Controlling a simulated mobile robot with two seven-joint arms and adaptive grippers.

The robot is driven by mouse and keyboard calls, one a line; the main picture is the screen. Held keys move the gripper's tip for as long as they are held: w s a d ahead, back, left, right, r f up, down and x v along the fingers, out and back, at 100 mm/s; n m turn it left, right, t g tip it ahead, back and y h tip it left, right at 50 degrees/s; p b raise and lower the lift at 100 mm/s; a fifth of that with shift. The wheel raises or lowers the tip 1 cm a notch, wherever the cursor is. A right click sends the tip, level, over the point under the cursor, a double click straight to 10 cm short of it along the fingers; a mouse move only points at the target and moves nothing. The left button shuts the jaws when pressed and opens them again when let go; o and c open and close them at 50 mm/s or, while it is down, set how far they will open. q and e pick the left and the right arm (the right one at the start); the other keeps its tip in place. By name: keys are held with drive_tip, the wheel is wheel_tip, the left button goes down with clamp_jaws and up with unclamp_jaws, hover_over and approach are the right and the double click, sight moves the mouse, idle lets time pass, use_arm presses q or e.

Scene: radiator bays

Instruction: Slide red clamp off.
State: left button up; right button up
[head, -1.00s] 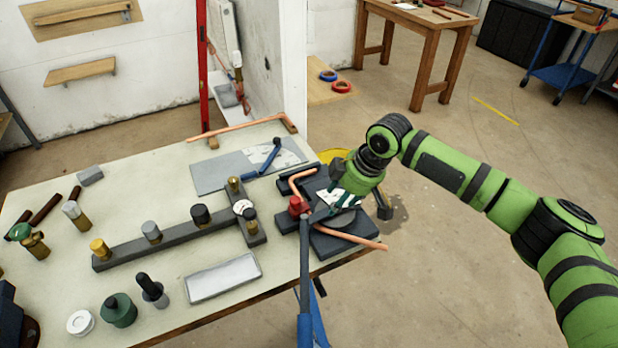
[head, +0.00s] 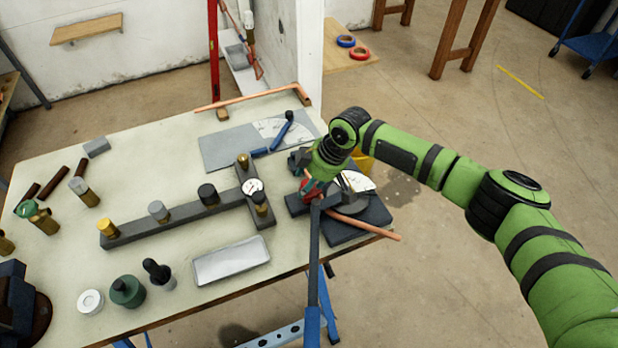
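The red clamp (head: 311,190) sits on the pipe bender (head: 355,228) at the right front corner of the table, at the top of its long grey lever with a blue handle (head: 313,325). A copper pipe (head: 370,226) runs through the bender and sticks out over the table edge. My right gripper (head: 312,178) is pointed down, right at the red clamp, and partly covers it. Its fingertips are small and partly hidden, so I cannot tell whether they grip the clamp. My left gripper is not in view.
A grey manifold bar (head: 180,216) with several fittings lies left of the bender. A grey tray (head: 231,261) is in front, and a blue-handled tool (head: 284,131) lies behind on a grey plate (head: 225,150). A bent copper pipe (head: 250,98) lies along the back edge.

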sight(295, 202)
drive_tip(key=c, duration=0.7)
clamp_jaws()
drive_tip(key=shift+a, duration=0.1)
drive_tip(key=a, duration=0.1)
drive_tip(key=s+a, duration=0.1)
drive_tip(key=a, duration=0.1)
drive_tip(key=shift+s+r+p, duration=0.1)
drive_tip(key=shift+s+p, duration=0.05)
drive_tip(key=shift+p, duration=0.15)
drive_tip(key=o, duration=0.7)
unclamp_jaws()
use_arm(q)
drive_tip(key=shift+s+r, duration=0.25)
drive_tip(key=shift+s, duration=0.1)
use_arm(e)
drive_tip(key=shift+a, duration=0.15)
